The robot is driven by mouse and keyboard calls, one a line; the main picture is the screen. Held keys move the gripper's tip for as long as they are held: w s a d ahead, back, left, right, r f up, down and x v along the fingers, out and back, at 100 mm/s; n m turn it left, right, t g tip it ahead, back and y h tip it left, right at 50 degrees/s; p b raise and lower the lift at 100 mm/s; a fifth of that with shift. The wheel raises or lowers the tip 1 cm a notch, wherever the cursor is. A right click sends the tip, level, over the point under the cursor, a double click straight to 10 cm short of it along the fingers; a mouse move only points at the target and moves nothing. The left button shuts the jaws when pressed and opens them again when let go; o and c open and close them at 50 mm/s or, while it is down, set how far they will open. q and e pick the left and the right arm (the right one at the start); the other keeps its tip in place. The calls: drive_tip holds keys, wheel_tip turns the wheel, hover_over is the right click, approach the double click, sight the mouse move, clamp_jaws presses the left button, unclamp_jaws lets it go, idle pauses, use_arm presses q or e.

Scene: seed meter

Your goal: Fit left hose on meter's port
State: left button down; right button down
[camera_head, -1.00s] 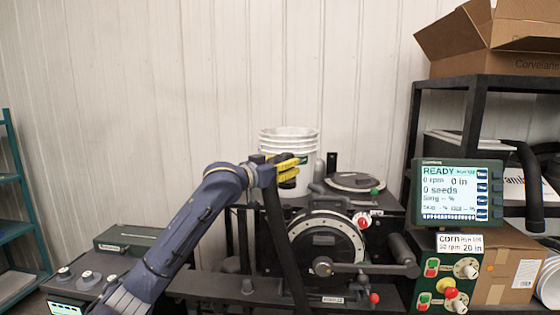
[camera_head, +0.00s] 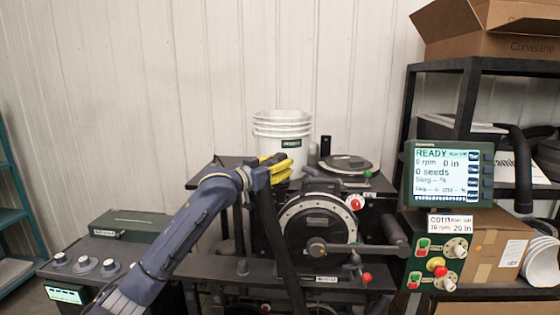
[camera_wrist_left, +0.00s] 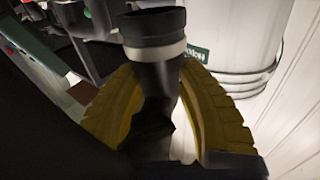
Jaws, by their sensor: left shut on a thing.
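My left gripper (camera_head: 277,168) has yellow ridged fingers and is shut on a black hose (camera_head: 269,215). In the head view the hose hangs down from the gripper in front of the meter's left side. In the left wrist view the hose's end (camera_wrist_left: 152,27), a dark cuff with a pale band below it, stands out past the yellow fingers (camera_wrist_left: 160,115). The seed meter (camera_head: 319,222) is a round black disc housing with a pale graduated ring, just right of the hose. I cannot make out its port. My right gripper is not in view.
White stacked buckets (camera_head: 283,140) stand just behind the left gripper. A monitor (camera_head: 450,174) reading READY and a button box (camera_head: 437,255) are at the right, before a black shelf (camera_head: 480,66). A console with knobs (camera_head: 85,262) is at the lower left.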

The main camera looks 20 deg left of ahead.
use_arm(q)
drive_tip(key=shift+f, duration=1.65)
drive_tip(key=shift+f, duration=0.55)
drive_tip(key=c, duration=0.9)
unclamp_jaws()
drive_tip(key=v, duration=1.2)
